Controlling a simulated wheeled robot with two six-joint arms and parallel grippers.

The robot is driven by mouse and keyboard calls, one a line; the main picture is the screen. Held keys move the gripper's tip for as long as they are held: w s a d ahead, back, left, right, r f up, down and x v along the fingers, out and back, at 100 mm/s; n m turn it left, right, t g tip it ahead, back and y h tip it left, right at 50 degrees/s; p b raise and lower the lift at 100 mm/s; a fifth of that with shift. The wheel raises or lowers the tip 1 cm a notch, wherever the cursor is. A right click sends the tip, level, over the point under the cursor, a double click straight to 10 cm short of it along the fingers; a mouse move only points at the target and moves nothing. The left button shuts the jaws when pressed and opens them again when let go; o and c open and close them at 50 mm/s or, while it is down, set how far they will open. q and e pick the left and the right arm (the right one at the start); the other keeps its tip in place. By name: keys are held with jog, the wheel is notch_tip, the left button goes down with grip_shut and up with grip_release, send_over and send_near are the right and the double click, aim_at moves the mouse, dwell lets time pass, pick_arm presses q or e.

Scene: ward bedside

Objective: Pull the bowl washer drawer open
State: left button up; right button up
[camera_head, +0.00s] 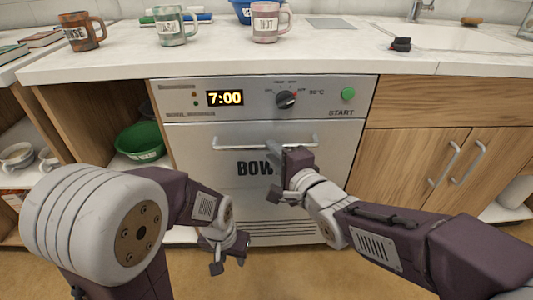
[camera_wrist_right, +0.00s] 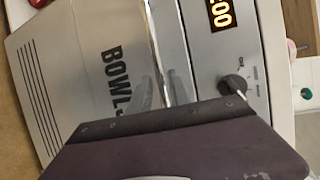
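The bowl washer drawer (camera_head: 205,185) is the grey metal front lettered "BOW…", below the control panel; it looks closed and flush. Its horizontal bar handle (camera_head: 240,144) runs along the top of the front. In the right wrist view the drawer front (camera_wrist_right: 75,80) and handle (camera_wrist_right: 153,40) appear turned on their side. My right gripper (camera_head: 284,174) is at the right part of the handle, fingers apart, hiding part of the lettering; contact cannot be told. My left gripper (camera_head: 229,256) is open and empty, low in front of the washer.
The control panel has a lit "7:00" display (camera_head: 225,98), a black knob (camera_head: 286,100) and a green button (camera_head: 348,94). Mugs stand on the counter (camera_head: 220,66) above. A green bowl (camera_head: 140,141) sits on the left shelf. Wooden cabinet doors (camera_head: 430,160) are at the right.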

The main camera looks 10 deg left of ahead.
jog(key=b+x, duration=0.1)
jog(key=x, duration=0.3)
jog(key=shift+w, duration=0.1)
grip_shut()
dwell(1.3)
